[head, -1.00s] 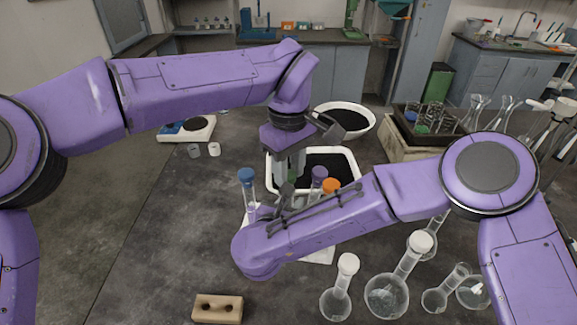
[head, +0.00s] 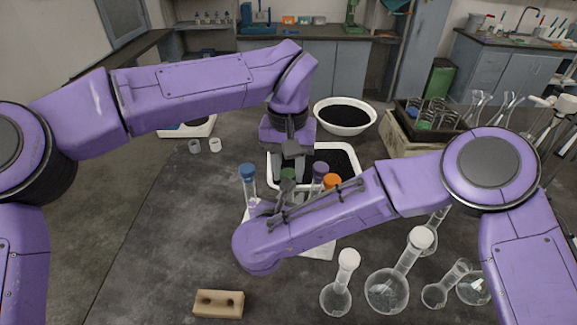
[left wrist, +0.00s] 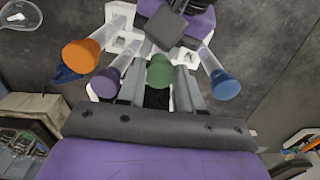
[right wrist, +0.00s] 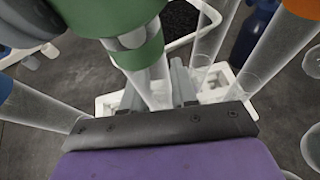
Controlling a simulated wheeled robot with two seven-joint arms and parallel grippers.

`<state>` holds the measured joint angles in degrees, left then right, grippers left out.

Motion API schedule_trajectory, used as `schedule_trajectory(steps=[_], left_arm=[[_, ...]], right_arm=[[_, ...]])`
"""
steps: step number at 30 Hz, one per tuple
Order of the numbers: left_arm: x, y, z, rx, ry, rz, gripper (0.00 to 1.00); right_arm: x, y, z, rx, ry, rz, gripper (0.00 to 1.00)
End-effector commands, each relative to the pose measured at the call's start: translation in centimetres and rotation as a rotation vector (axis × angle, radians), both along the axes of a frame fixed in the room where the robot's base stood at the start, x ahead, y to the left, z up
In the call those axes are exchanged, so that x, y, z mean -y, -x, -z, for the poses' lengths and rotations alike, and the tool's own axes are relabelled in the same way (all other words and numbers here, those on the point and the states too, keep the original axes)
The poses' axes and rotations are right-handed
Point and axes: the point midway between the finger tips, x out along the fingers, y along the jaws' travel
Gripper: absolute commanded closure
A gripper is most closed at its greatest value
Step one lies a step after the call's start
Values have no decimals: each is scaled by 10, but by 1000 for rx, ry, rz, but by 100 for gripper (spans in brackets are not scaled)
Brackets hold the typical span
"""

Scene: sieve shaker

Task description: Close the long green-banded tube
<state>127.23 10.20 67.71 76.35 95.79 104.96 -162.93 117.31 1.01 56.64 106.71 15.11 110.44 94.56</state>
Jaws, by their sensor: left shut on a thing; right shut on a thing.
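My left gripper (left wrist: 161,82) is shut on a green cap (left wrist: 160,71), pointing down above the rack; the cap also shows in the head view (head: 288,174). My right gripper (right wrist: 158,88) is shut on the clear green-banded tube (right wrist: 155,92), which looks upright. In the right wrist view the green cap (right wrist: 108,14) sits directly above the tube's green band (right wrist: 142,52), with a narrow clear-grey strip between them. I cannot tell whether the cap is fully seated. My right forearm hides much of the tube in the head view.
Tubes with blue (head: 247,171), purple (head: 320,169) and orange (head: 332,181) caps stand close around, at the white rack (head: 318,253). A white tray of dark grains (head: 351,155) lies behind. Several flasks (head: 387,291) stand front right. A wooden block (head: 218,305) lies in front.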

Motion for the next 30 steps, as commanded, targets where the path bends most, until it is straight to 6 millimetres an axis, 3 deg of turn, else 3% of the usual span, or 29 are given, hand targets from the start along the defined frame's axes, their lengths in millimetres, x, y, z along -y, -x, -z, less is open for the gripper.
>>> schedule_trajectory(steps=[8, 9, 10, 11, 20, 30], left_arm=[[0, 0, -1, 2, 0, 10, 93], [0, 0, -1, 2, 0, 9, 52], [0, 0, -1, 2, 0, 9, 42], [0, 0, -1, 1, 0, 9, 39], [0, 0, -4, 2, 0, 8, 39], [0, 0, -44, 2, 0, 8, 39]], right_arm=[[0, 0, 1, -1, 0, 1, 100], [0, 0, 1, -1, 0, 1, 100], [0, 0, 1, -1, 0, 1, 100], [0, 0, 1, -1, 0, 1, 100], [0, 0, 0, -1, 0, 1, 100], [0, 0, 1, -1, 0, 0, 100]])
